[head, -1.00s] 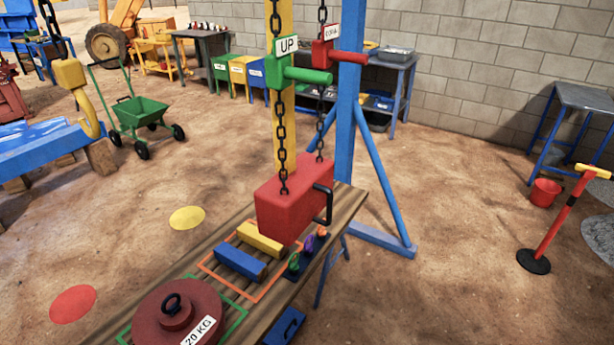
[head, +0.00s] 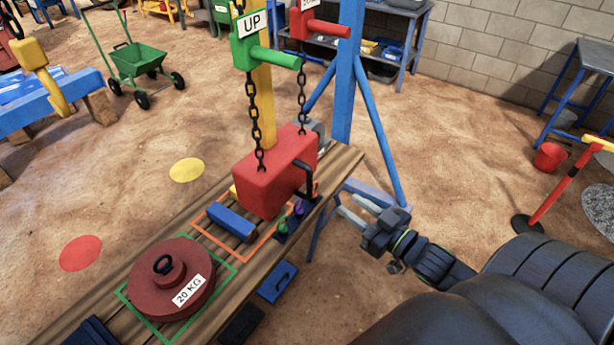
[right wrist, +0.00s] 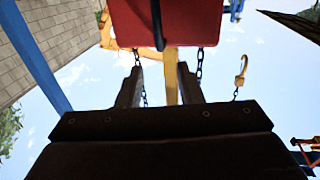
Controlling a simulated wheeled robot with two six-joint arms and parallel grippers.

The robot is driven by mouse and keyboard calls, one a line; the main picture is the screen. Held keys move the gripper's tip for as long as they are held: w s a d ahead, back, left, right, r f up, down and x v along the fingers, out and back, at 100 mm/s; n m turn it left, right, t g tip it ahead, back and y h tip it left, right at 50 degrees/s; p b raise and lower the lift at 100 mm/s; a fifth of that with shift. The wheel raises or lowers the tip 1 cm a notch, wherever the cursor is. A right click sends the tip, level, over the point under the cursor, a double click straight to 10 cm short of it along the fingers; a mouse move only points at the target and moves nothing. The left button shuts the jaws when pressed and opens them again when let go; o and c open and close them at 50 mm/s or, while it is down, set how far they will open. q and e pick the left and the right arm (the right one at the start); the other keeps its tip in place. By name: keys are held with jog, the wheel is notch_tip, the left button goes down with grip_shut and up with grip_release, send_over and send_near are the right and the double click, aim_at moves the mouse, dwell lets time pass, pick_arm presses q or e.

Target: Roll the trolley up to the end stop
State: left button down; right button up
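A red block (head: 268,180) with a black side handle (head: 306,178) hangs on chains above a wooden bench. It also shows at the top of the right wrist view (right wrist: 190,22), with its handle (right wrist: 157,25). No part is clearly recognisable as an overhead trolley or end stop. My right gripper (head: 347,205) is right of the block and bench, apart from the handle, its two fingers spread and empty. In the right wrist view the fingers (right wrist: 158,85) point up toward the block's underside. My left gripper is not in view.
The bench (head: 340,172) carries a red 20 KG weight (head: 165,280) and a blue bar (head: 232,222). Green UP (head: 265,58) and red (head: 320,28) chain handles hang above. A blue post (head: 350,80) stands behind. A green cart (head: 138,62) stands far left on open sand.

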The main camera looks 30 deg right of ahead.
jog(key=b, duration=0.6)
send_near(312, 177)
jog(key=w, duration=0.4)
jog(key=w+a+b, duration=0.1)
jog(key=w, duration=0.4)
jog(key=shift+w+a+f+b, duration=0.2)
jog(key=shift+a+b, duration=0.15)
jog(key=shift+b, duration=0.05)
jog(key=shift+w+a, duration=0.15)
jog(key=shift+w, duration=0.5)
grip_shut()
